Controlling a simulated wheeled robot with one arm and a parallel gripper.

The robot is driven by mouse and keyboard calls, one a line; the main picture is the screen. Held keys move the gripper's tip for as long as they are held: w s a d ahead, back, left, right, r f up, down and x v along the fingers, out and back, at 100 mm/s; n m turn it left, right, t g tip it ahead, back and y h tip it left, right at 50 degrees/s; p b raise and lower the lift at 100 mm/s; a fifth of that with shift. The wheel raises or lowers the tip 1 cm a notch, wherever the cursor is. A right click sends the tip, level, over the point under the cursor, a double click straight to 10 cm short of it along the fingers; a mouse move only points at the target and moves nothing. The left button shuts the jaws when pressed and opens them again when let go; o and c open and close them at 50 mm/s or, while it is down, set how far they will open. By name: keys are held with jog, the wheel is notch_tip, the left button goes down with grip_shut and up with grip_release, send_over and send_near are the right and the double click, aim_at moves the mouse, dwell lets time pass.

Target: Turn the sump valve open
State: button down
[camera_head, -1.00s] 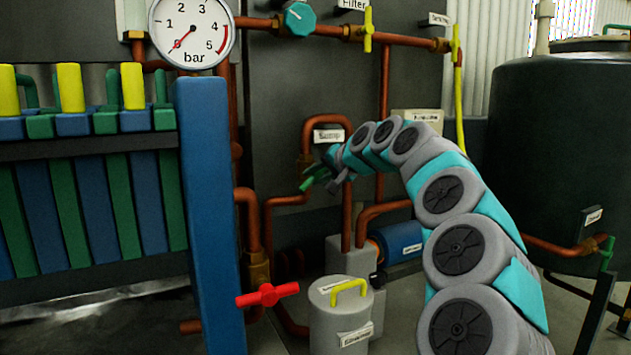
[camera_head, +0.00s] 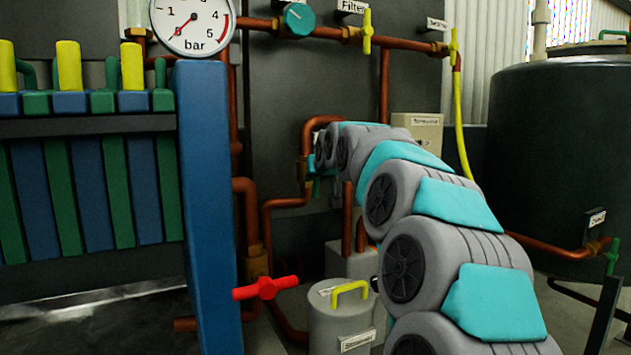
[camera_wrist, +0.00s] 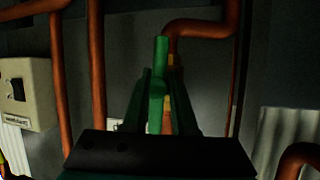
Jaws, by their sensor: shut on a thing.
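The sump valve's green handle (camera_wrist: 160,55) stands upright between my fingers in the wrist view. My gripper (camera_wrist: 161,80) is shut on it, with one dark finger on each side. In the head view a bit of green (camera_head: 316,187) shows below the end of my arm, beside the copper pipe. My arm hides most of the valve there, and the sump label is covered.
A red-handled valve (camera_head: 266,288) sticks out low beside the blue post (camera_head: 205,200). A grey lidded pot (camera_head: 340,325) with a yellow handle stands below my arm. A copper pipe (camera_wrist: 97,70) runs left of the fingers. A dark tank (camera_head: 560,150) stands at right.

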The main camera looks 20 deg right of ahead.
jog(key=shift+d+n+h, duration=0.1)
jog(key=shift+n+h, duration=0.2)
dwell(0.4)
jog(key=c, duration=1)
grip_release()
jog(key=v, duration=0.8)
